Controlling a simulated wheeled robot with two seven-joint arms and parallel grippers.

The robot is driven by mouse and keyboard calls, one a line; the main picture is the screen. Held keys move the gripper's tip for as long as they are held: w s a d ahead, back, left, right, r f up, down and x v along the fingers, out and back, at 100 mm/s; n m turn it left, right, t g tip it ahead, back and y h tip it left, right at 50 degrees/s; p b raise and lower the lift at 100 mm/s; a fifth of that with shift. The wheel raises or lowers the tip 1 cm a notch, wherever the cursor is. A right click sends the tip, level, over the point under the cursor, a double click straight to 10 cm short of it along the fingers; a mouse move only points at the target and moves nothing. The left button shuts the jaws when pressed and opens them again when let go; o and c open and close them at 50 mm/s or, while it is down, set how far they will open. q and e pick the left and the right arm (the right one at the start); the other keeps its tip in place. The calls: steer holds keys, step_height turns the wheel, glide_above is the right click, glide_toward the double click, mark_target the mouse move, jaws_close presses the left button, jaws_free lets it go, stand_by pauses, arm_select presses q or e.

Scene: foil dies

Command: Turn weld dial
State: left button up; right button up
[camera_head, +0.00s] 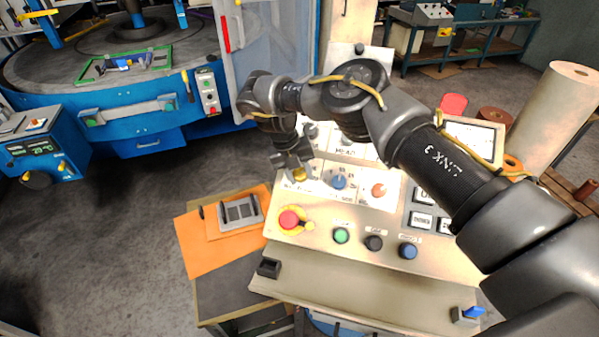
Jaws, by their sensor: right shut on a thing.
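The control console (285,262) has a row of dials on its sloped panel. A yellow dial (299,175) is at the left of the row, a blue dial (339,182) in the middle and an orange dial (379,190) at the right. The labels are too small to read surely, so I cannot tell which is the weld dial. My right gripper (297,170) reaches over the panel from above and is shut on the yellow dial, partly hiding it. My left gripper is not in view.
Below the dials are a red emergency button (289,219) and green (341,235), black (374,243) and blue (408,250) buttons. An orange board (195,243) with a grey part lies left of the console. A blue machine (135,128) stands at the back left.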

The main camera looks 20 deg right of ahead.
stand_by(0.5)
steer(key=o, duration=1)
steer(key=b+v, duration=0.2)
steer(key=v, duration=0.8)
steer(key=shift+a+r, duration=0.25)
steer(key=shift+r, duration=0.15)
steer(key=shift+f, duration=0.1)
